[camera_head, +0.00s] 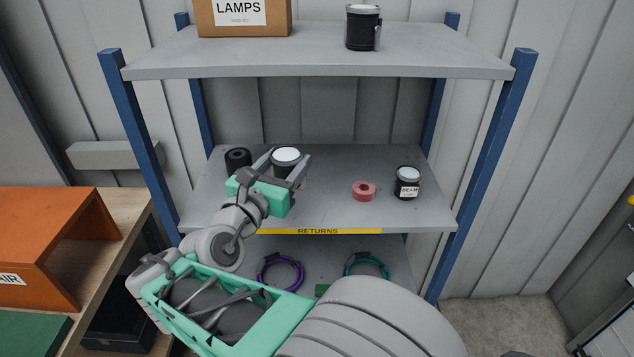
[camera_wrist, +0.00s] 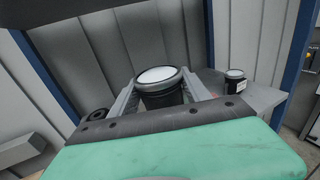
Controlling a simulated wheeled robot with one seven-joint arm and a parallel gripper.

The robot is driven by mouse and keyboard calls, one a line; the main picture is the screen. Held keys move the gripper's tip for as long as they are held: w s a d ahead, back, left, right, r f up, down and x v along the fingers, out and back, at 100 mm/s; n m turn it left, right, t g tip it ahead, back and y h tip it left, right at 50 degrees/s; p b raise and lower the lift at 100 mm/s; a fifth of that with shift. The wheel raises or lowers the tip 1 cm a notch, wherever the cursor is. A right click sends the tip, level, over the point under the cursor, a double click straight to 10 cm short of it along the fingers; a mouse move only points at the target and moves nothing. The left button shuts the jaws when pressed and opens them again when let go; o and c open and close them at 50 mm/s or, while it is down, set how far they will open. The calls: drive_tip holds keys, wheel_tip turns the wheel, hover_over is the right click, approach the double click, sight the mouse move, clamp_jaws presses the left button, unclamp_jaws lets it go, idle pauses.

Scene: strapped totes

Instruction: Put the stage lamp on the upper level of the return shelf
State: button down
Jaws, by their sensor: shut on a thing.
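The stage lamp (camera_head: 286,155) is a dark cylinder with a white round top. My gripper (camera_head: 283,165) is shut on it, one finger on each side, over the middle board of the return shelf (camera_head: 330,212), which has a yellow RETURNS strip on its front edge. The lamp looks upright. In the wrist view the lamp (camera_wrist: 162,82) sits between the fingers. Its lower part is hidden by my gripper, and I cannot tell whether it touches the board. The top board (camera_head: 300,58) is above and holds another dark lamp-like cylinder (camera_head: 361,30).
On the middle board are a black roll (camera_head: 237,159) left of the lamp, a red tape roll (camera_head: 364,190) and a dark jar labelled BEAM (camera_head: 407,184) to the right. A LAMPS box (camera_head: 242,18) is on top. Purple (camera_head: 281,274) and green (camera_head: 367,264) coils lie below. Blue posts stand at the corners.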

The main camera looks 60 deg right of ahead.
drive_tip(key=d+f, duration=0.3)
drive_tip(key=d, duration=0.1)
drive_tip(key=d+f, duration=0.3)
drive_tip(key=d, duration=0.2)
drive_tip(key=s+d+f, duration=0.1)
drive_tip(key=d+f, duration=0.2)
drive_tip(key=d, duration=0.1)
drive_tip(key=shift+d+f, duration=0.35)
drive_tip(key=f, duration=0.2)
drive_tip(key=shift+d+f, duration=0.2)
drive_tip(key=shift+f, duration=0.4)
drive_tip(key=shift+f, duration=0.1)
drive_tip(key=shift+f, duration=0.1)
drive_tip(key=c, duration=0.5)
unclamp_jaws()
drive_tip(key=shift+a, duration=0.1)
